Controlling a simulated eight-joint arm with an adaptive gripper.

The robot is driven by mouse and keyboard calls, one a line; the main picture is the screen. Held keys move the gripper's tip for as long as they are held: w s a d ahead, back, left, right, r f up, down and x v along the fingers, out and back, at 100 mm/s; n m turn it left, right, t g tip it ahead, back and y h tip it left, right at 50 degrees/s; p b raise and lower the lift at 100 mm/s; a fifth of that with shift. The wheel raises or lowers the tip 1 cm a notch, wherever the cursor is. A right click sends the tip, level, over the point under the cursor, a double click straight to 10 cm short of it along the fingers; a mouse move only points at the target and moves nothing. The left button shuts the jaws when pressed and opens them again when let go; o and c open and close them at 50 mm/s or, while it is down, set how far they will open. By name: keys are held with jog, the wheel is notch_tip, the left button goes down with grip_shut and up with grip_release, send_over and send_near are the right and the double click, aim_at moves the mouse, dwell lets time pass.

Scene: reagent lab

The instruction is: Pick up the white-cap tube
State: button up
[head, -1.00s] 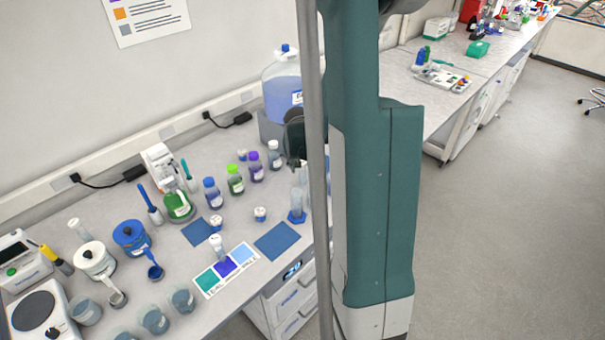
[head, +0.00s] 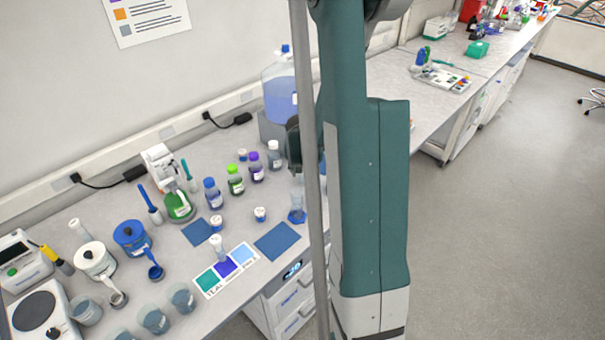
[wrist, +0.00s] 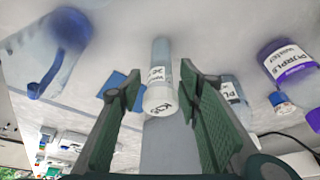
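A clear tube with a white cap (wrist: 159,78) and a printed label shows in the wrist view, ahead of and between my fingers. My gripper (wrist: 165,98) is open, with a green padded finger on each side and a visible gap to the tube. In the head view, my gripper (head: 293,145) is partly hidden behind a grey pole. A white-capped bottle (head: 274,157) stands just left of it there, and another white-capped tube (head: 217,245) stands by the colour card. I cannot tell which one the wrist view shows.
A purple-labelled container (wrist: 285,62) is right of my fingers and a blue cylinder (wrist: 55,50) left. In the head view, green (head: 235,180) and blue-capped (head: 211,192) bottles stand nearby, with a large blue jug (head: 281,97) behind. A blue mat (head: 277,240) lies clear at the front.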

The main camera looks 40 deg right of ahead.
jog(key=shift+x, duration=1)
jog(key=c, duration=0.8)
